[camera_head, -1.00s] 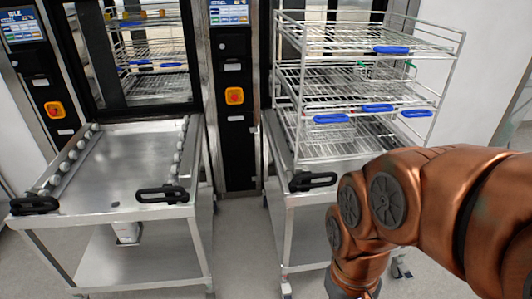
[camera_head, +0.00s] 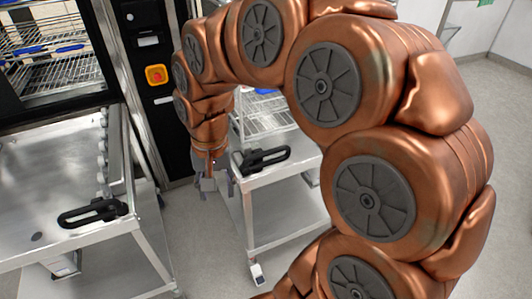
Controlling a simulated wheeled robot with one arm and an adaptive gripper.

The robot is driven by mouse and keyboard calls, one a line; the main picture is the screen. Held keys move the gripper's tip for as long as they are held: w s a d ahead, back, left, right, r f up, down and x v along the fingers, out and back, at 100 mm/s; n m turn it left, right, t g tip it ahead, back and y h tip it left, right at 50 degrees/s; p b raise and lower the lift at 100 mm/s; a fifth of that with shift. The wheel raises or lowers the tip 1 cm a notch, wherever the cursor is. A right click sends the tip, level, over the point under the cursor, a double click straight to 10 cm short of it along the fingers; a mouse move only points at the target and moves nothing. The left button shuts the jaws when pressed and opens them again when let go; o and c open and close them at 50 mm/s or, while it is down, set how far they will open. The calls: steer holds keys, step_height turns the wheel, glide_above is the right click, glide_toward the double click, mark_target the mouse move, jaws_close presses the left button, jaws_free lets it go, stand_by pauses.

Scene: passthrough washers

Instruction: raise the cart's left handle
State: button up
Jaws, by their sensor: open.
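The right cart (camera_head: 290,192) is a steel cart with a wire rack on it, mostly hidden behind my arm. Its left handle, a black loop (camera_head: 262,158), lies about flat at the front left corner of the cart top. My gripper (camera_head: 214,190) points down just left of that handle, near the cart's left edge, apart from the handle as far as I can see. It is open and looks empty; its fingers are small and partly unclear. The left cart (camera_head: 50,170) has a bare top, and its right black handle (camera_head: 92,212) lies flat at its front edge.
Behind the carts stand washers with glass doors and a black panel with a yellow and red emergency button (camera_head: 156,75). A narrow gap of floor (camera_head: 200,235) lies between the carts. The rack (camera_head: 262,115) rises close behind my gripper.

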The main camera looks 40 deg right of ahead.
steer(key=w+d+f+m+b, duration=0.1)
steer(key=w+d+f+m, duration=0.1)
steer(key=w+d+m, duration=0.3)
steer(key=m+t+h+b, duration=0.1)
steer(key=m+t+b, duration=0.15)
steer(key=m, duration=0.75)
glide_toward(267, 151)
steer(key=f, duration=0.1)
steer(key=shift+g, duration=0.25)
steer(key=shift+w+d+f+p, duration=0.1)
steer(key=shift+w+f, duration=0.2)
steer(key=shift+f, duration=1)
steer(key=shift+w+d+f+p, duration=0.15)
steer(key=shift+w+f, duration=0.15)
steer(key=shift+f, duration=1.05)
steer(key=shift+w+f+p, duration=0.1)
steer(key=shift+w+f, duration=0.25)
steer(key=shift+f, duration=0.95)
steer(key=shift+c, duration=0.3)
jaws_close()
